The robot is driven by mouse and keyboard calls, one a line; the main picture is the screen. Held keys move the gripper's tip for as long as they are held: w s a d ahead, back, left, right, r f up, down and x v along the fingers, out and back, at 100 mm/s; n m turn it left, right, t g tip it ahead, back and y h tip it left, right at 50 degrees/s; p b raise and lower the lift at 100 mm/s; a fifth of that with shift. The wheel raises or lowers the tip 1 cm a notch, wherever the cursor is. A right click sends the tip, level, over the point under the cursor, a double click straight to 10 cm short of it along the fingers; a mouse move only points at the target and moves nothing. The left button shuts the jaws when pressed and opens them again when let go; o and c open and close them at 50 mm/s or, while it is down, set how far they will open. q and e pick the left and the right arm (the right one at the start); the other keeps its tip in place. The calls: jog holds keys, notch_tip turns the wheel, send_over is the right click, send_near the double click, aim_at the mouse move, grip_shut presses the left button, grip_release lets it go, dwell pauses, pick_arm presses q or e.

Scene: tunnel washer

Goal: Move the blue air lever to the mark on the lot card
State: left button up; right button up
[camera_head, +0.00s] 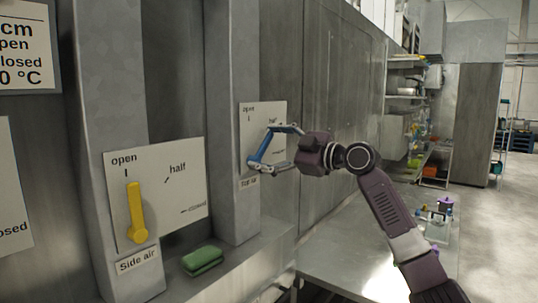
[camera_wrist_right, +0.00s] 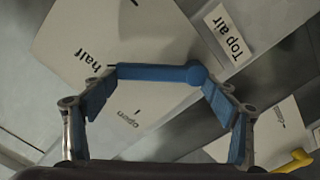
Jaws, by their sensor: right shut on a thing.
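The blue air lever (camera_wrist_right: 158,73) is labelled Top air (camera_wrist_right: 230,35) on the small plate below its pivot. In the right wrist view its round pivot end is at the right and its free end lies at the half mark. In the head view its dial plate (camera_head: 277,113) is on the grey post, partly hidden by my gripper. My right gripper (camera_head: 264,149) is shut on the blue lever, with a finger at each end of it. The lot card (camera_head: 25,45) is cut off at the top left; open, closed and °C can be read in part. My left gripper is not in view.
A yellow lever (camera_head: 136,212) labelled Side air points to open on its own dial plate (camera_head: 193,195). A folded green cloth (camera_head: 202,261) lies on the ledge below. A metal table (camera_head: 340,262) stands under my right arm. Open floor lies at the far right.

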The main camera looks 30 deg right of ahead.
jog(key=n, duration=0.1)
jog(key=a+n, duration=0.1)
jog(key=n, duration=0.1)
jog(key=shift+s+a+r+n+b, duration=0.15)
jog(key=shift+s+r+n+b, duration=0.15)
jog(key=shift+n+b, duration=0.1)
jog(key=shift+s+a+n, duration=0.15)
jog(key=shift+a+n, duration=0.35)
jog(key=shift+n, duration=0.7)
jog(key=shift+s+a+n+b, duration=0.1)
jog(key=shift+a+n+b, duration=0.15)
jog(key=shift+n, duration=0.45)
jog(key=shift+s+a+n+b, duration=0.15)
jog(key=shift+a+n, duration=0.1)
jog(key=shift+n, duration=0.45)
jog(key=o, duration=1.7)
